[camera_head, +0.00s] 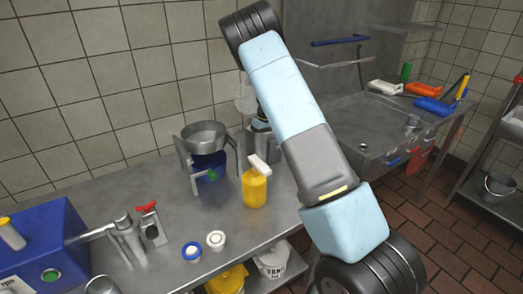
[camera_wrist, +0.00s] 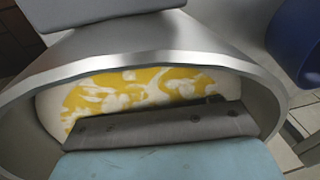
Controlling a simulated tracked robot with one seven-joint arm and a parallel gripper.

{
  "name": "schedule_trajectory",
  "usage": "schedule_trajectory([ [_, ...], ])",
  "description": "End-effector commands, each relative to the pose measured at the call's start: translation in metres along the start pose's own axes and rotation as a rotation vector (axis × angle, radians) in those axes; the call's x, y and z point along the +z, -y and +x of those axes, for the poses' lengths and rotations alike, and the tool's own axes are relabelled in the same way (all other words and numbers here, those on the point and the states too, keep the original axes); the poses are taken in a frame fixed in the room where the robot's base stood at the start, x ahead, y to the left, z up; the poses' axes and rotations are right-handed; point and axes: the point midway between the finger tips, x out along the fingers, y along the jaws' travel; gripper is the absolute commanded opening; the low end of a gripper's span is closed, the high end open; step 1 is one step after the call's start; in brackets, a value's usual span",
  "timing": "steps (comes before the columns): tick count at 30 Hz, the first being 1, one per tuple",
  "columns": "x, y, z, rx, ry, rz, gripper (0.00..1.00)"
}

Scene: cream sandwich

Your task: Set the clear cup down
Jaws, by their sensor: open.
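In the wrist view, the grey parts of my gripper (camera_wrist: 145,75) show at the top and bottom edges, apart, with nothing clearly held between them. A metal bowl-like rim (camera_wrist: 150,60) fills much of that view, with a yellow and white marbled surface inside. In the head view my arm crosses the middle and hides the gripper. I cannot pick out the clear cup with certainty; a faint, see-through shape (camera_head: 244,92) stands behind the counter items, left of my arm. A small shiny cup-like vessel (camera_head: 411,123) is at the right sink counter.
The steel counter (camera_head: 120,185) holds a metal bowl on a stand (camera_head: 204,137), a yellow container (camera_head: 254,190), two small round tubs (camera_head: 192,251) and a blue machine (camera_head: 45,250). Coloured tools (camera_head: 428,104) lie on the right counter. A metal bucket (camera_head: 499,186) stands on the far-right shelf.

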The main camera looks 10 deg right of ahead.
Motion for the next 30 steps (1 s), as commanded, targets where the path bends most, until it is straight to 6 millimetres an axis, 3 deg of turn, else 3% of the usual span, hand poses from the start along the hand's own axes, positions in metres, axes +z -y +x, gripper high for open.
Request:
schedule_trajectory([
  [6,0.000,-0.001,0.024,-0.001,0.001,0.001,0.61],
  [15,0.000,-0.001,0.026,0.001,0.000,0.000,0.60],
  [30,0.000,-0.001,0.026,0.001,-0.001,0.000,0.14],
])
